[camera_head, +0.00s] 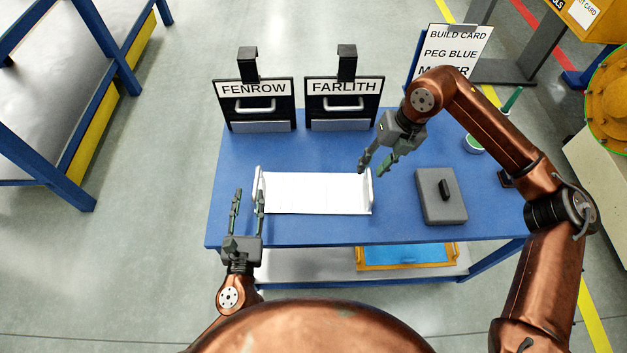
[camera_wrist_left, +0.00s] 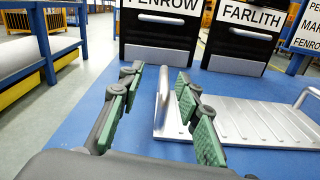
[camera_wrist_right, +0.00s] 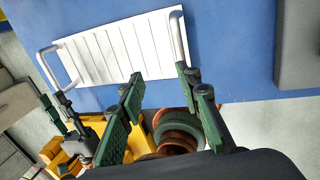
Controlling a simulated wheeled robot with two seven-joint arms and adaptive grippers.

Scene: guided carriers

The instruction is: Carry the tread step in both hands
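The tread step (camera_head: 315,194) is a pale ribbed plate lying flat on the blue table, with an upright bar handle at each end. My left gripper (camera_head: 248,190) is open at its left end; in the left wrist view the left handle (camera_wrist_left: 162,95) shows between the fingers, beyond them, with no grip on it. My right gripper (camera_head: 373,168) is open and empty above the right end. In the right wrist view the right handle (camera_wrist_right: 178,38) lies just past the right finger's tip.
Two black holders labelled FENROW (camera_head: 254,105) and FARLITH (camera_head: 343,105) stand along the table's back. A grey box with a black handle (camera_head: 440,196) sits right of the step. A green cup (camera_head: 474,143) and a build card (camera_head: 452,50) are further back right. A lower shelf holds a yellow-edged blue tray (camera_head: 405,256).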

